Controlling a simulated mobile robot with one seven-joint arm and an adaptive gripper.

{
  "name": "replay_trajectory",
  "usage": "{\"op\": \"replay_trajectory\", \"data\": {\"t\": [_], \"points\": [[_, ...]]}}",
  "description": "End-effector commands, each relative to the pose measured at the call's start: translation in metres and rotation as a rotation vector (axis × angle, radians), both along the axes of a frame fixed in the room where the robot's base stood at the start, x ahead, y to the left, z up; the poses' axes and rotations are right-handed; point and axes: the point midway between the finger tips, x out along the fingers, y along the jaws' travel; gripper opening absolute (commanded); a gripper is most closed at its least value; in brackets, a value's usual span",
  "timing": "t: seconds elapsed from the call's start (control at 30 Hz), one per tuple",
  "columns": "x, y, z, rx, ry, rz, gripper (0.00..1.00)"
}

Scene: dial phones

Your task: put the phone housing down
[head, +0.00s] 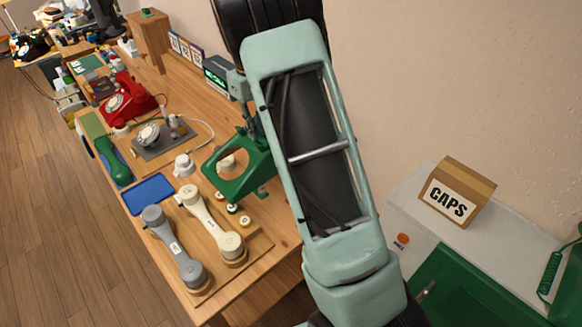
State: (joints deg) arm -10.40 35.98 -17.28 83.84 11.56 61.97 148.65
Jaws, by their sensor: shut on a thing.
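The green phone housing (232,184) is an open shell near the middle of the wooden bench, beside my arm. A pale round part shows through or behind its opening. My gripper (246,122) is partly hidden by my own arm; it is shut on the upper part of the housing. The housing sits tilted in the picture, and I cannot tell whether its lower edge touches the bench.
A blue mat (148,195) lies left of the housing. A grey handset (173,248) and a cream handset (211,226) lie in front. A green handset (113,162), a grey dial plate (160,140) and a red phone (130,98) are farther left. A CAPS box (457,192) stands right.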

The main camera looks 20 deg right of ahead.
Motion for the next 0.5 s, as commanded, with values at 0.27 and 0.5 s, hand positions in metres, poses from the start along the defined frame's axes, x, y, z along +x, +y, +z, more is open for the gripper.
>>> {"op": "replay_trajectory", "data": {"t": [0.27, 0.5], "points": [[-0.019, -0.065, -0.035, 0.001, 0.004, -0.003, 0.00], [-0.025, -0.090, -0.069, 0.001, 0.000, 0.001, 0.00]]}}
